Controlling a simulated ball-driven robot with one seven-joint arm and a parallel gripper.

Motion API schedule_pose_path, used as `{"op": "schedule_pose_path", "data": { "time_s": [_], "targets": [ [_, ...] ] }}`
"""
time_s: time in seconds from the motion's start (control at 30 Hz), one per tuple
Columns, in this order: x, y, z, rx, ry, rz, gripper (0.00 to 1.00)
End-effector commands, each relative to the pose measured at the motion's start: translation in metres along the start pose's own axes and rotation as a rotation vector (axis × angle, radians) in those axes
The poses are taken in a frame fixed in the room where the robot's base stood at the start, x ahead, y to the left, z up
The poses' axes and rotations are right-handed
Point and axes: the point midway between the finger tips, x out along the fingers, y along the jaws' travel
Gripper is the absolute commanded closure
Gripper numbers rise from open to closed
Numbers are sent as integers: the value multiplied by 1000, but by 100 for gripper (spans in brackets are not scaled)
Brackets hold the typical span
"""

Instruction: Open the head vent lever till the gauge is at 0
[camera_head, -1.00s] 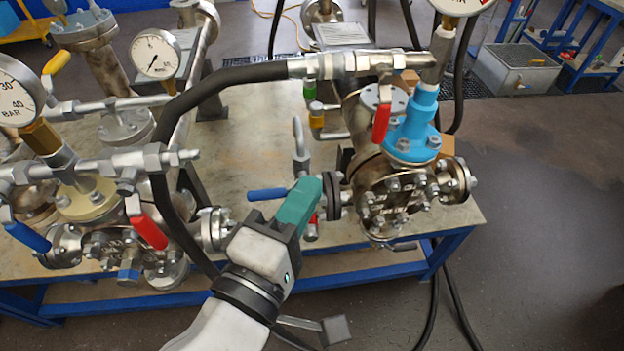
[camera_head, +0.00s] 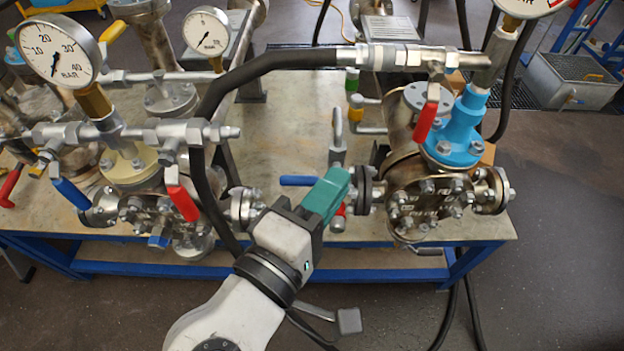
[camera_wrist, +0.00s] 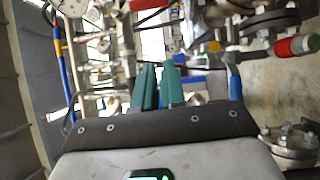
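Several levers could be the head vent lever, and I cannot tell which it is. A red lever (camera_head: 427,115) hangs from the fitting above the right vessel, beside its blue neck. A red lever (camera_head: 182,194) and a blue lever (camera_head: 70,193) hang from the left manifold. A blue lever (camera_head: 299,181) lies level behind my gripper. A large gauge (camera_head: 60,50) stands at the left and a smaller gauge (camera_head: 207,31) behind it; another gauge (camera_head: 533,5) is cut off at top right. My gripper (camera_head: 336,184) has teal fingers, narrowly apart and empty in the wrist view (camera_wrist: 160,80).
The right vessel (camera_head: 430,200) and left vessel (camera_head: 160,215) stand on a bench with a blue frame (camera_head: 330,269). A black hose (camera_head: 240,84) arches between them. A flanged pipe lies close to my fingers.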

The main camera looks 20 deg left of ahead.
Motion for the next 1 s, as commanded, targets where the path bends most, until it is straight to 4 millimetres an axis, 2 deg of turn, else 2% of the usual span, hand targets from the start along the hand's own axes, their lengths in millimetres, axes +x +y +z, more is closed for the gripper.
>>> {"op": "schedule_pose_path", "data": {
  "time_s": [0.03, 0.1, 0.2, 0.3, 0.37, 0.47, 0.8, 1.0],
  "targets": [
    [-5, -18, -16, -12, 31, -23, 85],
    [-13, -47, -42, -27, 80, -70, 78],
    [-26, -83, -72, -49, 136, -132, 68],
    [-32, -103, -87, -60, 163, -169, 59],
    [-31, -106, -90, -61, 168, -176, 53],
    [-21, -107, -92, -61, 167, -177, 53],
    [38, -117, -101, -61, 167, -177, 53],
    [61, -122, -105, -61, 168, -176, 53]
  ]
}}
